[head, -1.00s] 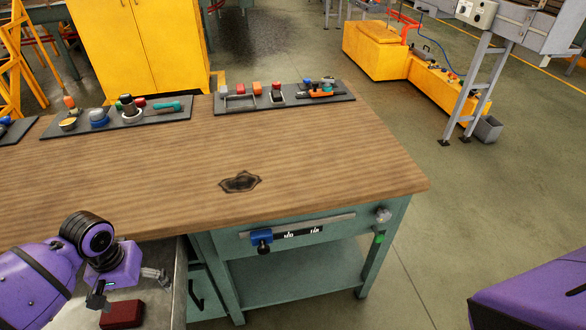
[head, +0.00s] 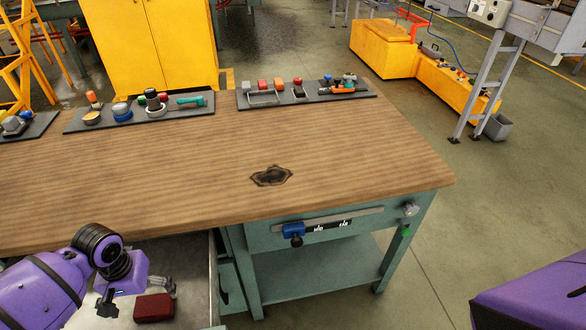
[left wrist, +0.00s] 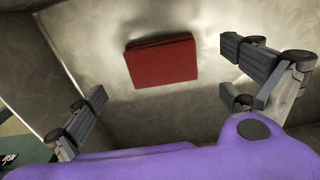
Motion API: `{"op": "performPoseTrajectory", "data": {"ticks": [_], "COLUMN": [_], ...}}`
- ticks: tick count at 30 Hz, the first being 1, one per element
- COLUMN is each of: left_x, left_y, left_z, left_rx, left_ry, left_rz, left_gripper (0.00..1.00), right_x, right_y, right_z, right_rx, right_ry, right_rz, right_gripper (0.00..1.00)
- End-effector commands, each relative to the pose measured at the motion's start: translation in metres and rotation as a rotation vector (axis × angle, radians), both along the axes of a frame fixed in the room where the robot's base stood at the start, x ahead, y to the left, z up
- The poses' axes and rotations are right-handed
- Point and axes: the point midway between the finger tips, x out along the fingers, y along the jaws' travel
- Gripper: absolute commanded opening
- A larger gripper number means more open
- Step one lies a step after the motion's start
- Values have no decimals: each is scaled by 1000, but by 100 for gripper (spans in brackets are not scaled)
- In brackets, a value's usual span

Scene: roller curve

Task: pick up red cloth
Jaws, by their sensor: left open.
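The red cloth (head: 154,307) is a small folded, block-like dark red piece. It lies on the grey metal floor of a tray or open drawer at the bottom left of the head view. In the left wrist view the red cloth (left wrist: 161,61) shows whole, ahead of and between the spread fingers. My left gripper (head: 141,296) is open and empty close beside the cloth in the head view; its open fingers (left wrist: 165,95) show wide apart in the left wrist view, with no contact visible. My right gripper is not in view.
Grey metal walls (left wrist: 60,50) enclose the cloth's space. The wooden workbench (head: 200,190) stands just beyond, with tool mats (head: 140,116) along its far edge and a dark stain (head: 271,176) on top. Yellow cabinets (head: 170,45) stand behind.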

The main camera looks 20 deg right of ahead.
Motion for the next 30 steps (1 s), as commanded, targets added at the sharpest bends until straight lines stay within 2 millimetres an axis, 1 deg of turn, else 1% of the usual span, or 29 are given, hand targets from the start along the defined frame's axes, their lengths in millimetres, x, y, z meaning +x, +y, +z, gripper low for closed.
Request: {"op": "performPoseTrajectory", "data": {"ticks": [1, 6, 9, 15, 17, 26, 30], "left_x": [-3, -3, -2, -2, -2, -2, -2], "left_y": [1, 2, 2, 2, 2, 2, 2], "left_z": [-10, -33, -37, -37, -37, -37, -37], "left_rx": [2, 2, 1, 1, 1, 1, 1], "left_ry": [4, 2, 0, -2, -2, -1, -1], "left_rz": [1, 1, 1, 0, 0, 0, 0], "left_gripper": [100, 100, 100, 100, 93, 54, 54], "right_x": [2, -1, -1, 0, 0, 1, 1], "right_y": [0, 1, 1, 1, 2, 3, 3], "right_z": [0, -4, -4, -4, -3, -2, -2], "right_rx": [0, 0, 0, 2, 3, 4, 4], "right_ry": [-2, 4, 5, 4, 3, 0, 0], "right_rz": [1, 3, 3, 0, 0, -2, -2], "right_gripper": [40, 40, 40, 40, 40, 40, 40]}}
